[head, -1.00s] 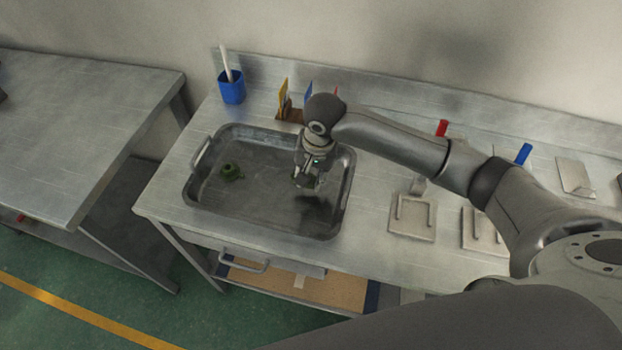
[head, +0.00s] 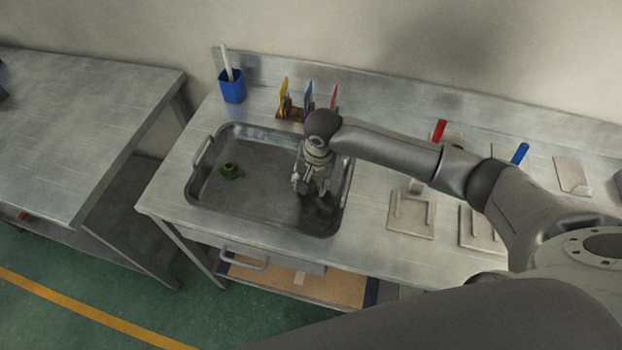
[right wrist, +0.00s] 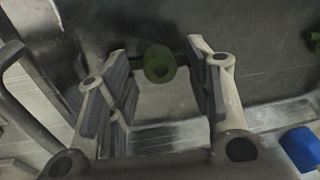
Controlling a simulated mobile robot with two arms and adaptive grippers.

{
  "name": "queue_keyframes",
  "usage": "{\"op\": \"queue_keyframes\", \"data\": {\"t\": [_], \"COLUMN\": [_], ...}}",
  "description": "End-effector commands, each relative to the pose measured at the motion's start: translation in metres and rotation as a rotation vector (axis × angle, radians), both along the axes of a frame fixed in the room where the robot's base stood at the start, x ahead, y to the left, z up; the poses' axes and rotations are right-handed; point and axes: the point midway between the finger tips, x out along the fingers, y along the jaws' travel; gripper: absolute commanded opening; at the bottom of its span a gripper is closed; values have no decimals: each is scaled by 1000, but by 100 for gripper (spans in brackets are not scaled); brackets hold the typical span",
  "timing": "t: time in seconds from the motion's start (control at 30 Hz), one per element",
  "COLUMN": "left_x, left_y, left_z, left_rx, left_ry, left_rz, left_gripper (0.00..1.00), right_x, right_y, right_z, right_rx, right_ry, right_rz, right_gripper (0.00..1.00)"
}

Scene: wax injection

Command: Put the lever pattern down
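The lever pattern (right wrist: 168,58) is dark green with a round ring. In the right wrist view it shows between and just beyond the fingertips of my right gripper (right wrist: 156,50). The fingers stand wide apart, with gaps beside the ring. In the head view my right gripper (head: 311,190) points down into the right part of the metal tray (head: 262,226) and hides the lever pattern. Another green piece (head: 231,172) lies in the tray's left half; a green bit (right wrist: 315,40) shows at the right edge of the wrist view. My left gripper is not in view.
A blue cup (head: 232,92) with a white stick stands behind the tray. A small rack with yellow (head: 284,95), blue and red tools is at the back. Flat metal plates (head: 411,222) lie to the right. The tray's middle is clear.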

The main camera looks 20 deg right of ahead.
Motion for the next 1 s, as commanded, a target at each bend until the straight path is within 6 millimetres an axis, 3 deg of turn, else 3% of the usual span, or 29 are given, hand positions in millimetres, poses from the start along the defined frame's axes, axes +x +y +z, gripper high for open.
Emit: {"op": "queue_keyframes", "data": {"t": [0.23,0.37,0.8,1.0], "left_x": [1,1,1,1], "left_y": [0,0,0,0], "left_z": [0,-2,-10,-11], "left_rx": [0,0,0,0], "left_ry": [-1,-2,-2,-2], "left_rz": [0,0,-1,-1], "left_gripper": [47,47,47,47], "right_x": [0,-1,-13,-16], "right_y": [0,-1,-6,-7], "right_z": [2,12,99,118], "right_rx": [0,1,1,0], "right_ry": [-1,-2,-3,0], "right_rz": [0,0,0,0], "right_gripper": [48,48,48,48]}}
